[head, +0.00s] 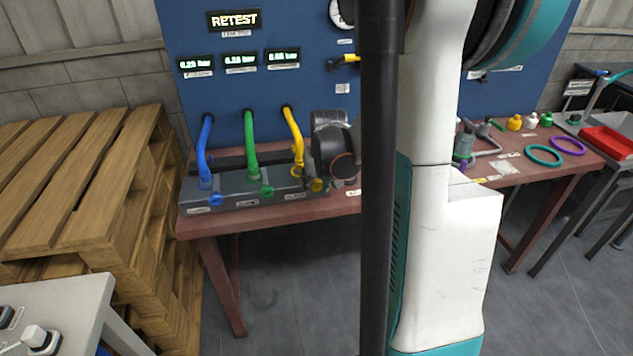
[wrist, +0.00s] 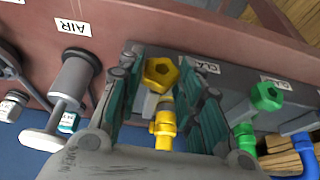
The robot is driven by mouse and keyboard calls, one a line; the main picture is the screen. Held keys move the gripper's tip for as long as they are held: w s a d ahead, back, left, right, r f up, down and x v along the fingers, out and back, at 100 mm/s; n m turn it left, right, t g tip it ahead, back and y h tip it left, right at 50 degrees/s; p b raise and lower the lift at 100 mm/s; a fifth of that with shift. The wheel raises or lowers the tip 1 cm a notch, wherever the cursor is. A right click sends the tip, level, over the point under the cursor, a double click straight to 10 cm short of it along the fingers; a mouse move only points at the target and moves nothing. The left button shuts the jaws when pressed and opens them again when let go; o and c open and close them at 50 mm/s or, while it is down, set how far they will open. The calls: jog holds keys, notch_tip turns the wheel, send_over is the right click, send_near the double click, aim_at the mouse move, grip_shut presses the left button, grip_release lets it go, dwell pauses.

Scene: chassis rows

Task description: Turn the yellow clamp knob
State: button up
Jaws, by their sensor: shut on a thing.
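The yellow clamp knob (wrist: 161,73) is a faceted knob on the grey manifold block (head: 240,198). In the wrist view it sits between the two teal-padded fingers of my gripper (wrist: 165,62), which is shut on it. In the head view the yellow knob (head: 316,185) shows at the right end of the block, partly hidden by my gripper (head: 318,178). A yellow fitting (wrist: 164,128) and the yellow hose (head: 294,138) lie just behind the knob.
The green knob (wrist: 267,96) and green hose (head: 250,145) are close beside my gripper, with the blue hose (head: 205,146) beyond. A grey AIR valve (wrist: 75,80) stands on the other side. A blue panel (head: 300,80) reading RETEST rises behind the red table (head: 215,226).

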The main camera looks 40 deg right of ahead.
jog(key=shift+s+d+t+y, duration=0.1)
jog(key=shift+d+t+y, duration=0.1)
jog(key=shift+t+y, duration=0.7)
jog(key=o, duration=1.1)
jog(key=v, duration=1.2)
jog(key=shift+w+d, duration=0.2)
jog(key=shift+w, duration=0.1)
jog(key=shift+c, duration=0.2)
